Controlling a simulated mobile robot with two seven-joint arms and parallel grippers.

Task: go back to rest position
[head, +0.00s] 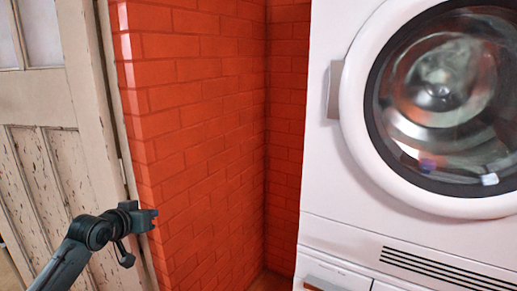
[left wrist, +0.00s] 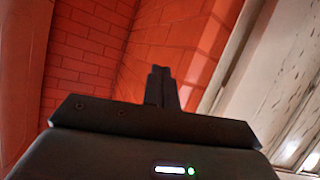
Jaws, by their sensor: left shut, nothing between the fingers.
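My left gripper (head: 149,219) shows at the lower left of the head view, in front of the edge where the orange brick wall meets the door frame. Its fingers are together and hold nothing. In the left wrist view the closed fingers of my left gripper (left wrist: 163,76) point up toward the brick wall. My right gripper is in neither view.
An orange brick wall (head: 200,110) forms a corner at the middle. A worn, pale panelled door (head: 38,98) stands at the left. A white front-loading washing machine (head: 335,190) with a closed round door (head: 440,100) fills the right side.

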